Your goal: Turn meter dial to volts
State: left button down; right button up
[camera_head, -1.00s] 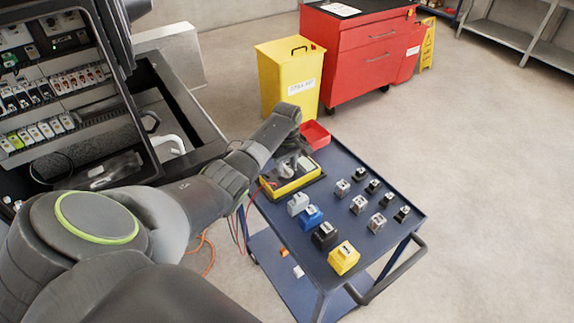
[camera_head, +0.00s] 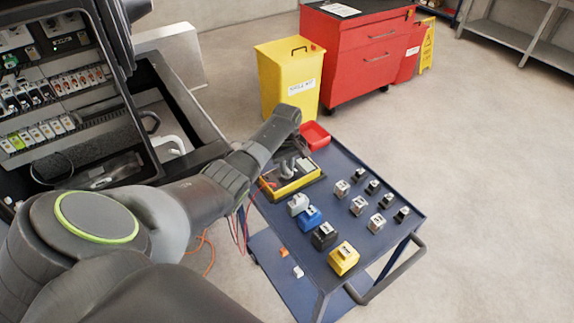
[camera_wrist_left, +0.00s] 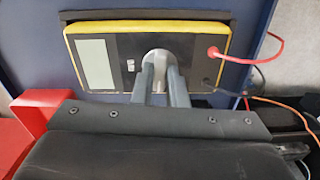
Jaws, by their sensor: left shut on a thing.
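The yellow-edged meter (camera_head: 298,184) lies on the blue cart, partly hidden by my left arm in the head view. In the left wrist view the meter (camera_wrist_left: 115,75) shows a pale blank screen (camera_wrist_left: 95,63) at left and a red and a dark lead plugged in at right. My left gripper (camera_wrist_left: 160,68) has its two fingers shut on the round grey dial (camera_wrist_left: 158,57) in the meter's middle; it also shows in the head view (camera_head: 292,165). The dial's pointer and markings are mostly hidden by the fingers. My right gripper is not in view.
The blue cart (camera_head: 385,256) also carries a red tray (camera_head: 315,135), several small blocks and larger coloured blocks, including a yellow one (camera_head: 343,259). An open cabinet (camera_head: 60,90) stands at left. A yellow bin (camera_head: 290,80) and red tool chest (camera_head: 367,60) stand behind.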

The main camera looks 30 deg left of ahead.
pick_arm(q)
jog(key=m+p, duration=0.1)
jog(key=m, duration=0.2)
jog(key=shift+r+m+p, duration=0.15)
jog(key=shift+m+p, duration=0.7)
jog(key=shift+m, duration=1.55)
jog(key=c, duration=1.4)
grip_release()
jog(key=shift+c, duration=0.2)
jog(key=shift+w+r, duration=0.1)
jog(key=shift+r, duration=0.15)
notch_tip(320, 180, up, 17)
jog(key=b, duration=0.1)
jog(key=shift+f, duration=0.15)
